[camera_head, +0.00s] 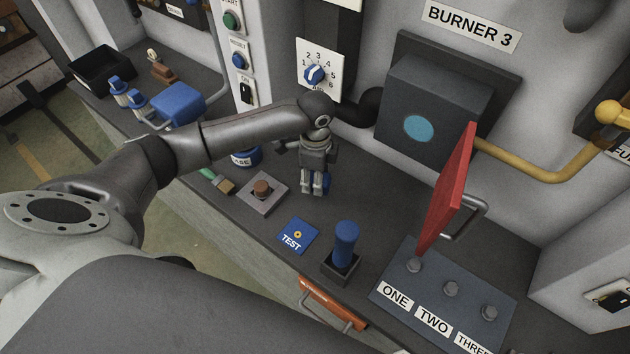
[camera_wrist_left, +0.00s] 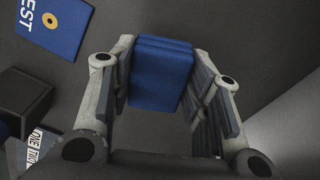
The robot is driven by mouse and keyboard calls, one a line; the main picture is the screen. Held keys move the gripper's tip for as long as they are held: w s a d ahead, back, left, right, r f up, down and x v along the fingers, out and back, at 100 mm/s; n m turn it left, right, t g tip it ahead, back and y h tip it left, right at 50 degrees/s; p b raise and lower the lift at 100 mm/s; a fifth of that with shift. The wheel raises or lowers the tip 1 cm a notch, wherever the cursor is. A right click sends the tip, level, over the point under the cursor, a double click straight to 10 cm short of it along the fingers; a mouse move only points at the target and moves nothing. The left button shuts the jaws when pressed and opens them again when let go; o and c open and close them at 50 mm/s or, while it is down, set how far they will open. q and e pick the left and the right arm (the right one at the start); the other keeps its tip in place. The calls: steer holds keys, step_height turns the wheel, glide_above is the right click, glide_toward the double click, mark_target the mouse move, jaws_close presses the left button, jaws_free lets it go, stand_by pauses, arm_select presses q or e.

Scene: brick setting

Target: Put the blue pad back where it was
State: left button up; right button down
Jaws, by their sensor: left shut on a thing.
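My left gripper (camera_head: 314,184) points down over the dark worktop, between the wooden-knobbed block and the panel under BURNER 3. In the left wrist view its fingers (camera_wrist_left: 160,88) are shut on the blue pad (camera_wrist_left: 160,72), a thick blue block with a layered edge, one finger on each side. In the head view the fingers hide most of the pad. I cannot tell from these views whether the pad touches the worktop. My right gripper does not show.
A flat blue TEST card (camera_head: 297,236) lies near the gripper. A blue peg (camera_head: 345,246) stands in a dark square holder. A red panel (camera_head: 448,190) stands up by a plate (camera_head: 439,294) labelled ONE, TWO, THREE. A brush (camera_head: 219,182) lies left. The worktop's right middle is clear.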

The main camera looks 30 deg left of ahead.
arm_select(q)
steer(key=f, duration=0.3)
steer(key=shift+w+a+f, duration=0.1)
steer(key=shift+w+a, duration=0.05)
steer(key=shift+w, duration=0.05)
steer(key=shift+f, duration=0.2)
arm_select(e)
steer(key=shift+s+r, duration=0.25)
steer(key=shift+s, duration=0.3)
arm_select(q)
steer(key=o, duration=0.9)
steer(key=shift+f, duration=0.1)
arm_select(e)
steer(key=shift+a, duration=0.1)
arm_select(q)
step_height(320, 180, up, 11)
steer(key=shift+r+b, duration=0.1)
steer(key=shift+b, duration=0.6)
steer(key=shift+r, duration=0.5)
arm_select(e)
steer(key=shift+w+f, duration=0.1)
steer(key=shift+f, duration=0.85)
